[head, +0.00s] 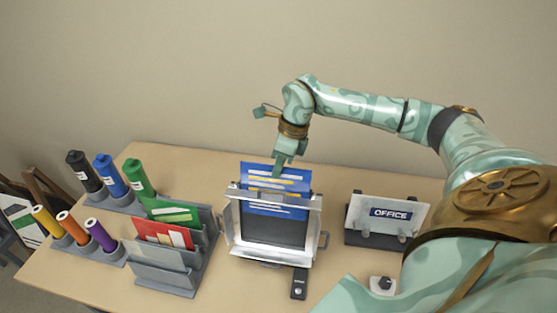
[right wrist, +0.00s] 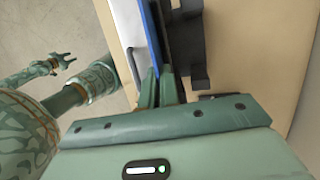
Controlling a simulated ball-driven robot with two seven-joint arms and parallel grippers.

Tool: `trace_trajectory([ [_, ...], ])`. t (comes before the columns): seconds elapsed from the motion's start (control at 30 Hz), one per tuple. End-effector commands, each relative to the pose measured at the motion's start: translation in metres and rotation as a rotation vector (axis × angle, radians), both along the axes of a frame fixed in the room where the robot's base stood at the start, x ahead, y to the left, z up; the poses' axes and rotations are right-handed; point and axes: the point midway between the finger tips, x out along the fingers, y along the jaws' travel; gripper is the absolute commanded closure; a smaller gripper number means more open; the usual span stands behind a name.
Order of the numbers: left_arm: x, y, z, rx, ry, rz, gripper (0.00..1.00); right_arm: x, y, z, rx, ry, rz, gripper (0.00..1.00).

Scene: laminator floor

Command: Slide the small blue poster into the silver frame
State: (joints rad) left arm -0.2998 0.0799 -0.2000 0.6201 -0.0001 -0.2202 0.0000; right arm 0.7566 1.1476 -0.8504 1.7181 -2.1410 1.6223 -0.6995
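The blue poster (head: 258,178) stands upright with its lower part between the side rails of the silver frame (head: 231,222). Its upper part sticks out above the frame's top bar, and the frame's dark back panel shows below it. My right gripper (head: 279,172) comes down from above and is shut on the poster's top edge. In the right wrist view the two fingers (right wrist: 159,88) are close together on the thin blue poster (right wrist: 154,32). My left gripper (right wrist: 62,63) shows only in the right wrist view, away from the table, with its fingers apart and empty.
Left of the frame stands a grey stepped rack (head: 162,273) with red and green cards. Several coloured tubes (head: 112,177) stand further left. An OFFICE sign (head: 375,211) is right of the frame. A small black device (head: 299,283) lies in front.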

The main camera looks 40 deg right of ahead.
Motion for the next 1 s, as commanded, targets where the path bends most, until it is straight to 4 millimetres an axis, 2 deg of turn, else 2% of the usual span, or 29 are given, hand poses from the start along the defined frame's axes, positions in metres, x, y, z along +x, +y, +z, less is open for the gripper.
trace_trajectory([
  [0.3,0.000,0.000,-0.014,-0.001,0.001,0.000,0.64,-0.002,0.003,-0.023,0.000,0.002,-0.001,1.00],
  [0.63,0.000,0.000,-0.015,-0.001,0.001,0.000,0.64,-0.003,0.003,-0.024,0.001,0.001,-0.001,1.00],
  [0.67,-0.001,0.000,-0.015,-0.001,0.001,0.000,0.64,-0.003,0.003,-0.024,0.001,0.001,-0.001,0.94],
  [0.73,0.000,0.000,-0.015,-0.001,0.001,0.000,0.64,-0.003,0.003,-0.024,0.001,0.001,-0.001,0.74],
  [0.77,-0.001,0.000,-0.015,-0.001,0.001,0.000,0.64,-0.003,0.003,-0.024,0.001,0.001,-0.001,0.71],
  [1.0,0.000,0.000,-0.015,-0.001,0.001,0.000,0.64,-0.003,0.003,-0.024,0.000,0.002,-0.001,0.71],
])
